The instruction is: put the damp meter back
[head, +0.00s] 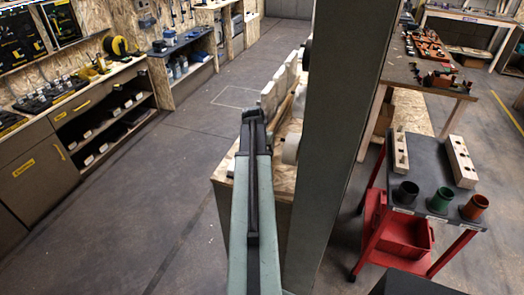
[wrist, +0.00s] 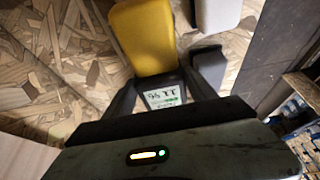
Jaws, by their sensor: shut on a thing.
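In the head view my gripper (head: 252,114) is at the far end of my outstretched arm, by the left end of a chipboard bench. I cannot make out the meter there. In the wrist view chipboard (wrist: 62,50) lies behind the meter; I cannot tell whether they touch.
A white block (wrist: 217,14) and a grey piece (wrist: 210,66) are close right of the meter. Pale upright panels (head: 283,82) stand on the bench. A dark-topped red cart (head: 428,172) with several cups stands right. The floor (head: 150,200) at left is clear.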

